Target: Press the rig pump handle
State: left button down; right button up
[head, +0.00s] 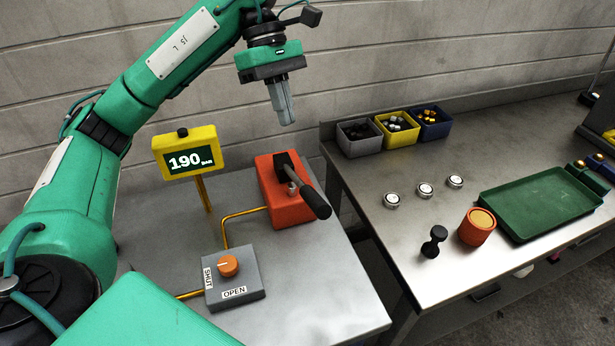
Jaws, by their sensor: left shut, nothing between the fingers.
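The rig pump is an orange-red block (279,207) on the small metal table. Its black handle (312,197) leans out from the top toward the front right. My left gripper (287,120) is shut and empty, pointing down above and behind the pump, apart from the handle. A yellow gauge (185,151) on a post reads 190 bar. A grey valve box (235,280) with an orange knob (228,266) sits in front, marked SHUT on its left side and OPEN at its front. My right gripper is not in view.
A second metal table (419,218) stands at the right across a gap. It holds a grey bin (360,149), yellow bin (397,140), blue bin (429,136), several small parts and a green tray (538,206). A brick wall (390,40) is behind.

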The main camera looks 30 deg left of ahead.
aim_at(312, 194)
pick_arm(q)
jog(key=s+r+n, duration=0.1)
jog(key=n, duration=0.3)
jog(key=s+r+n, duration=0.1)
jog(key=n, duration=0.3)
jog(key=d+r+n+t+p, duration=0.1)
jog(key=n, duration=0.3)
jog(key=shift+s, duration=0.4)
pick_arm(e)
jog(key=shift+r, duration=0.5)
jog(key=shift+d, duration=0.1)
pick_arm(q)
jog(key=p+x, duration=0.2)
jog(key=x, duration=0.5)
jog(key=p+x, duration=0.2)
jog(key=x, duration=0.5)
jog(key=shift+w+d+r, duration=0.1)
jog(key=shift+d+r, duration=0.05)
jog(key=shift+d, duration=0.05)
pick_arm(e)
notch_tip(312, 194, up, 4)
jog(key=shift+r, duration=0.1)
